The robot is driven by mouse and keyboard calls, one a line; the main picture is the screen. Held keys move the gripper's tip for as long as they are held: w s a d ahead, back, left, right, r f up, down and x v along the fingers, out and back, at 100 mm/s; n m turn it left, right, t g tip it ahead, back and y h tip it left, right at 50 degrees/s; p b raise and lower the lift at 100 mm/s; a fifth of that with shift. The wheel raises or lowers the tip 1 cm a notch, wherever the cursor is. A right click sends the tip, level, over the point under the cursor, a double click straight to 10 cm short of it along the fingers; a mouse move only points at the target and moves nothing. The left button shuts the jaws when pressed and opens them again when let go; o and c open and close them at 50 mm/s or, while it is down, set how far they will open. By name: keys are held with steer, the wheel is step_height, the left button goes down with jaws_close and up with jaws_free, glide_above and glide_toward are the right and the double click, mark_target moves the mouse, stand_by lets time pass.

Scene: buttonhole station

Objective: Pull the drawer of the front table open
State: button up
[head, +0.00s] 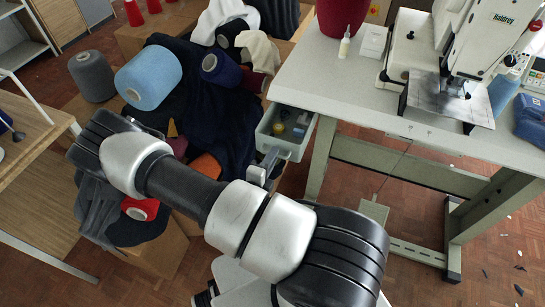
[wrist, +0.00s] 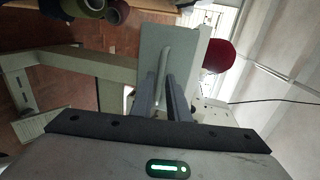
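The drawer (head: 266,139) of the front table (head: 330,75) stands pulled out at the table's left end. Its inside shows, with a few small items in it, one of them yellowish. In the wrist view, the drawer's pale front panel (wrist: 150,38) faces me, with a light bar handle (wrist: 165,58) on it. My gripper (wrist: 162,80) has its two dark fingers close together, one on each side of the handle, and looks shut on it. In the head view, my gripper (head: 265,172) is at the drawer front, partly hidden by my arm.
A sewing machine (head: 490,40), a red cone (head: 341,15) and a small bottle (head: 344,45) stand on the front table. Yarn cones and dark cloth (head: 215,120) crowd the left of the drawer. A wooden table (head: 25,130) stands at far left. Floor under the front table is mostly clear.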

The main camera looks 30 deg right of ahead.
steer(key=shift+o, duration=0.8)
steer(key=p+v, duration=0.2)
steer(key=v, duration=1.5)
steer(key=shift+s+a, duration=0.15)
steer(key=shift+a, duration=0.05)
